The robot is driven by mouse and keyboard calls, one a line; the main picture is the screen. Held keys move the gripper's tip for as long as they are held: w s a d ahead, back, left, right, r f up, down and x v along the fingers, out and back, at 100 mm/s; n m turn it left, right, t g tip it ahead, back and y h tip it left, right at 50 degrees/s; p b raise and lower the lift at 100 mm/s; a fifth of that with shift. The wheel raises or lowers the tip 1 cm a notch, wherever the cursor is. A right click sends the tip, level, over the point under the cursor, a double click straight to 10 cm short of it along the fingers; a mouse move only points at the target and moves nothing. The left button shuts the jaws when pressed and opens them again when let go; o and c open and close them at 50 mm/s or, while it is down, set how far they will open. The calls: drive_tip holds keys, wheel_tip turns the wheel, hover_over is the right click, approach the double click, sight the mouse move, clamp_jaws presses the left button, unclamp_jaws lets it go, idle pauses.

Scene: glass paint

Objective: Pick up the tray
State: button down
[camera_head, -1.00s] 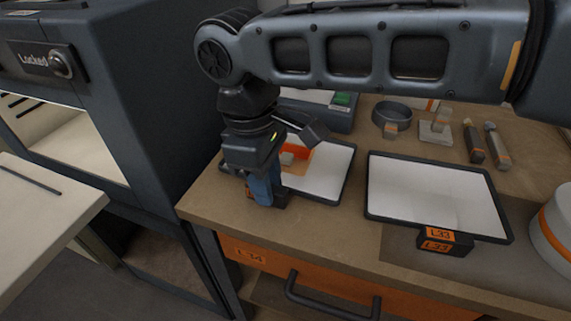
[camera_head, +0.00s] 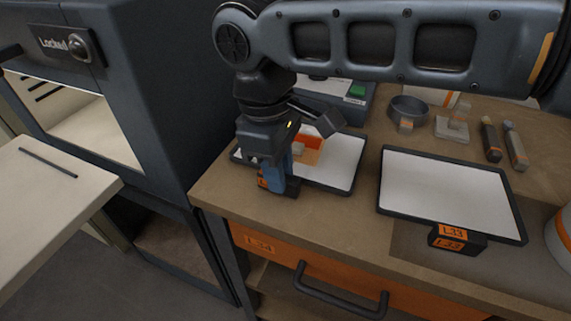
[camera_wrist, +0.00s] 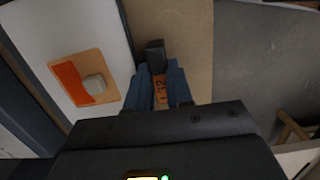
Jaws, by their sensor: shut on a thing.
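The left tray (camera_head: 344,166) has a white surface and a dark rim and lies near the left end of the wooden workbench. An orange piece (camera_head: 308,151) with a pale lump lies on it; both also show in the wrist view (camera_wrist: 82,78). The tray's handle block carries an orange label reading L32 (camera_wrist: 160,90). My gripper (camera_head: 278,178) is upright at the tray's near left side, its blue fingers shut on this handle. My gripper and arm hide part of the tray. I cannot see a gap beneath the tray.
A second white tray (camera_head: 447,190), labelled L33, lies close to the right. A dark round dish (camera_head: 408,109) and tools stand behind. A dark cabinet (camera_head: 140,90) marked Locked stands left, with a pale tabletop (camera_head: 60,200) before it. An orange drawer is below the bench.

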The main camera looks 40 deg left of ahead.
drive_tip(key=shift+r, duration=1.4)
drive_tip(key=w+d+r+p, duration=0.2)
drive_tip(key=d+r+p, duration=0.1)
drive_tip(key=d+r, duration=0.8)
drive_tip(key=shift+d, duration=0.2)
